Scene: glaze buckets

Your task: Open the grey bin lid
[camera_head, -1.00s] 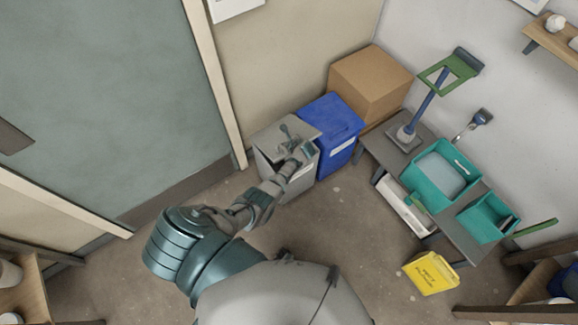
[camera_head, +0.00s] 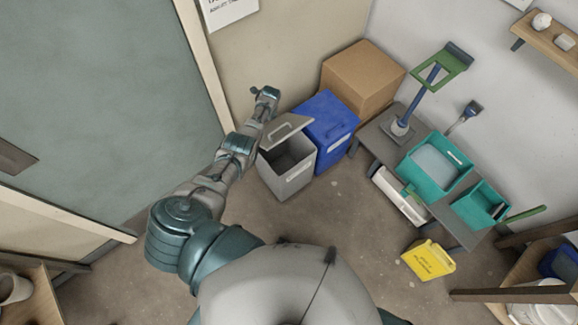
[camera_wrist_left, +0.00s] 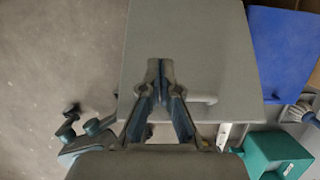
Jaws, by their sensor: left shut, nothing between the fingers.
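The grey bin (camera_head: 284,180) stands on the floor by the wall, its dark inside showing from above. Its grey lid (camera_head: 297,122) is tilted up at the back of the bin, with a bar handle (camera_head: 280,133) on it. In the left wrist view the lid (camera_wrist_left: 195,45) fills the middle as a flat grey panel, its handle (camera_wrist_left: 203,100) just right of the fingers. My left gripper (camera_head: 266,93) is above and behind the lid's left edge, shut and empty. Its closed fingers (camera_wrist_left: 160,70) show in front of the lid; I cannot tell whether they touch it. My right gripper is not in view.
A blue bin (camera_head: 328,122) with its lid down stands right beside the grey bin. A cardboard box (camera_head: 362,80) is behind it. A low bench (camera_head: 381,143) with teal tubs is to the right. The floor before the bins is clear.

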